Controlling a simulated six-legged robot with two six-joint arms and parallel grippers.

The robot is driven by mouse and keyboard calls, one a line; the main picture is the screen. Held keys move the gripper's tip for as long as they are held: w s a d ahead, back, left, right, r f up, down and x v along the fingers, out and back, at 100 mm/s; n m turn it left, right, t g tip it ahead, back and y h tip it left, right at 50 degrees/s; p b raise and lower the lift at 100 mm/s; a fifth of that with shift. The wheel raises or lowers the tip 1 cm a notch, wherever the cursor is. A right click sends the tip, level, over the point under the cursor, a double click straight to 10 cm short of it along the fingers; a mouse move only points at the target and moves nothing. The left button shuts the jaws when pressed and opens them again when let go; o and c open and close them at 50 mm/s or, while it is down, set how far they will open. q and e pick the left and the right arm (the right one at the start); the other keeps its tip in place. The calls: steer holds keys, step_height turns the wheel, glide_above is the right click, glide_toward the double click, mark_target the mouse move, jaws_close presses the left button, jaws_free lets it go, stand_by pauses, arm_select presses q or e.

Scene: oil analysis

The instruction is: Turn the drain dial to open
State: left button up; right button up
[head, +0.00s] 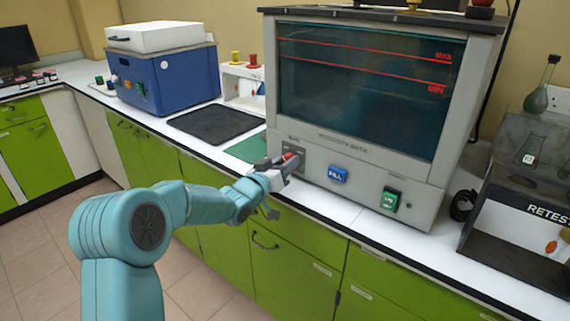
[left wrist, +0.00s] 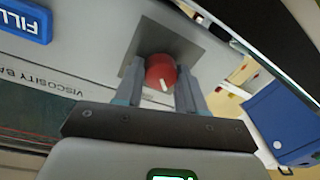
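The drain dial is a red round knob with a white mark. It sits on a grey plate on the front of the viscosity bath (head: 365,90). In the left wrist view the dial (left wrist: 161,72) lies between the two fingers of my left gripper (left wrist: 162,85). The fingers stand apart, one on each side of it, with little room; I cannot tell whether they touch it. In the head view my left gripper (head: 284,165) is at the lower left of the bath's front and covers most of the dial (head: 290,157). My right gripper is not in view.
A blue FILL button (head: 338,175) and a green switch (head: 390,200) are right of the dial on the same panel. A blue box (head: 165,75), a black mat (head: 215,123) and a small rack (head: 243,85) stand left. A RETEST stand (head: 520,205) is at right.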

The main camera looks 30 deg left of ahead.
arm_select(q)
steer(key=shift+c, duration=1)
steer(key=shift+f+m+b, duration=0.15)
steer(key=shift+m+b, duration=0.15)
steer(key=shift+b, duration=0.3)
steer(key=m+b, duration=0.7)
steer(key=b, duration=0.2)
steer(key=shift+f+t, duration=0.15)
steer(key=shift+t, duration=0.15)
steer(key=m+b, duration=0.3)
steer(key=m, duration=0.2)
steer(key=shift+a+h, duration=0.1)
steer(key=shift+h, duration=0.2)
steer(key=m+b, duration=0.1)
steer(key=m, duration=0.2)
steer(key=shift+r+m+h+b, duration=0.25)
steer(key=shift+m+h+b, duration=0.2)
steer(key=shift+m, duration=1.15)
steer(key=o, duration=1.1)
steer(key=shift+c, duration=0.2)
